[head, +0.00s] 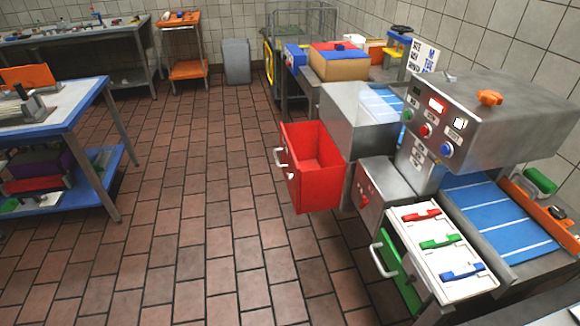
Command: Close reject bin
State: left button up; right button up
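The reject bin looks to be the red drawer-like bin (308,170) on the left side of the machine. It is pulled out, and its open red inside shows from above. A pale handle (281,160) is on its front face, towards the open floor. The machine's metal housing (352,118) stands directly to its right. Neither of my grippers shows in the head view.
A green drawer (397,272) with a pale handle sits nearer, under a white panel (440,262) with coloured handles. The blue conveyor (497,217) lies at right. A blue-edged table (75,105) stands at left. The tiled floor (200,200) between is clear.

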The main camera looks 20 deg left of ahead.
aim_at(308, 152)
jog(key=k, duration=0.45)
jog(key=u, duration=1.15)
jog(key=i, duration=0.95)
jog(key=z, duration=0.75)
jog(key=i, duration=0.45)
jog(key=z, duration=0.5)
